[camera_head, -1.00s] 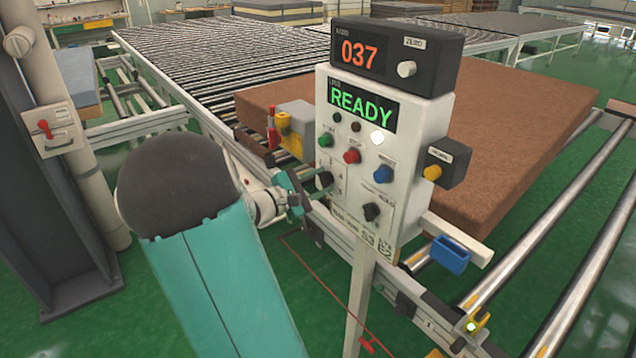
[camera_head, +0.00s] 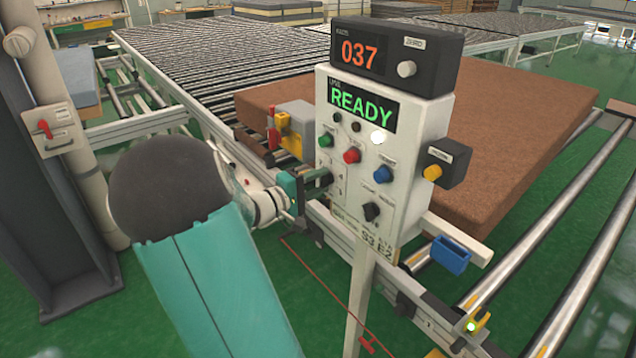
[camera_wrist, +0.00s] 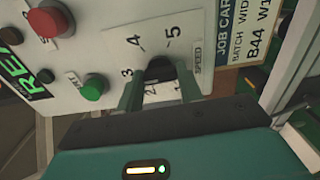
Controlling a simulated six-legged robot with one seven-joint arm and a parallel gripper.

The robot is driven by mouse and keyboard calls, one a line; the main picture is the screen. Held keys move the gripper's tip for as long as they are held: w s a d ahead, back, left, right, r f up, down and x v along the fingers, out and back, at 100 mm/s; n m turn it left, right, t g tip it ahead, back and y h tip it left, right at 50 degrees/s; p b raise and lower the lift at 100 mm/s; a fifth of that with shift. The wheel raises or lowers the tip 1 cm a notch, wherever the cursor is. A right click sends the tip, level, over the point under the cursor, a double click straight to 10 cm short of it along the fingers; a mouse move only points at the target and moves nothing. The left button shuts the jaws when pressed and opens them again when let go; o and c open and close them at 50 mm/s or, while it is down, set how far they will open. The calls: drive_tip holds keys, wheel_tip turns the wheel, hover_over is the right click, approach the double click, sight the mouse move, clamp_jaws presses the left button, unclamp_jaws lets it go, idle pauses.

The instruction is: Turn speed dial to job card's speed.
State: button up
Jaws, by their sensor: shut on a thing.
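The black speed dial (camera_wrist: 160,68) shows in the wrist view between my gripper's two fingers (camera_wrist: 160,88). A printed scale runs around it, with 3, 4 and 5 readable and the lower numbers partly covered. Its pointer mark is hidden. A SPEED label (camera_wrist: 198,56) is beside the scale. My gripper (camera_head: 318,181) is shut on the dial at the left side of the white control panel (camera_head: 412,150). The job card (camera_wrist: 243,38) is partly cut off in the wrist view, reading "B44 W1". In the head view the card (camera_head: 372,238) reads "S3 E2" along the panel's bottom.
Close to the dial are a green button (camera_wrist: 95,87) and a red button (camera_wrist: 50,18). A black selector knob (camera_head: 372,211) and a blue button (camera_head: 383,174) are farther right. The display (camera_head: 361,105) reads READY. A brown mattress (camera_head: 500,130) lies behind the panel.

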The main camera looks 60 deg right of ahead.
idle(0.3)
drive_tip(key=o, duration=1)
drive_tip(key=shift+a, duration=0.15)
drive_tip(key=v, duration=1.3)
drive_tip(key=shift+w+a, duration=0.2)
drive_tip(key=shift+a, duration=0.1)
